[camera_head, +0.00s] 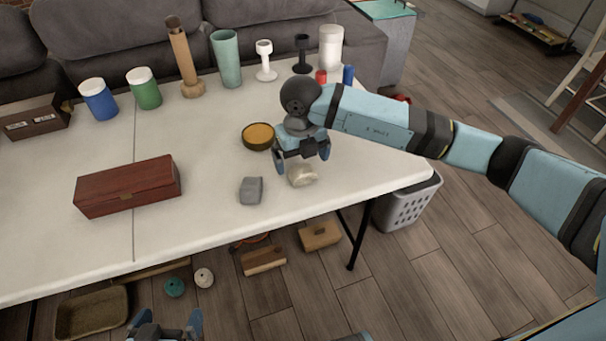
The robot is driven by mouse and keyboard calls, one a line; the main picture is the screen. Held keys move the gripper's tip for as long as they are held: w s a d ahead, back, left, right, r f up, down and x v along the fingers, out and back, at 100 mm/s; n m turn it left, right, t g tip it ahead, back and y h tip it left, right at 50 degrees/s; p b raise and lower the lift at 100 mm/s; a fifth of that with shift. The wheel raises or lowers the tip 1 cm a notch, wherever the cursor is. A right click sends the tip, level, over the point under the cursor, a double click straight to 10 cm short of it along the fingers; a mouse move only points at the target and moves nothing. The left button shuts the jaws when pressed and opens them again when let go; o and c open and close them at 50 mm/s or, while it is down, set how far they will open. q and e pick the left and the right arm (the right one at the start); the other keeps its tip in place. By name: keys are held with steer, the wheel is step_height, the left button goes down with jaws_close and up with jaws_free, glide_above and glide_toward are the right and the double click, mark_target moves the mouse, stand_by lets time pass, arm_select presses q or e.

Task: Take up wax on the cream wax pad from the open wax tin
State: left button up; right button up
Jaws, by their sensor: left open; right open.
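The open wax tin (258,137), a round dark tin with amber wax, stands on the white table. The cream wax pad (302,176), small and rounded, lies on the table nearer the front edge, to the right of the tin. My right gripper (303,160) is open, pointing down just over and behind the pad. The pad shows below its fingers, and I cannot tell whether they touch it. My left gripper (167,324) is open and empty at the bottom edge, low in front of the table, only partly in view.
A grey block (251,190) lies left of the pad, and a reddish wooden box (127,186) further left. Blue (98,100) and green (144,90) jars, a teal cup (227,60) and candle holders line the back. A grey basket (407,203) stands below right.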

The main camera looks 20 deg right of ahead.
mark_target(303, 169)
steer(key=f, duration=0.3)
steer(key=f+b, duration=0.1)
steer(key=f, duration=0.1)
steer(key=shift+w+d+f, duration=0.15)
steer(key=shift+d, duration=0.15)
steer(key=c, duration=1)
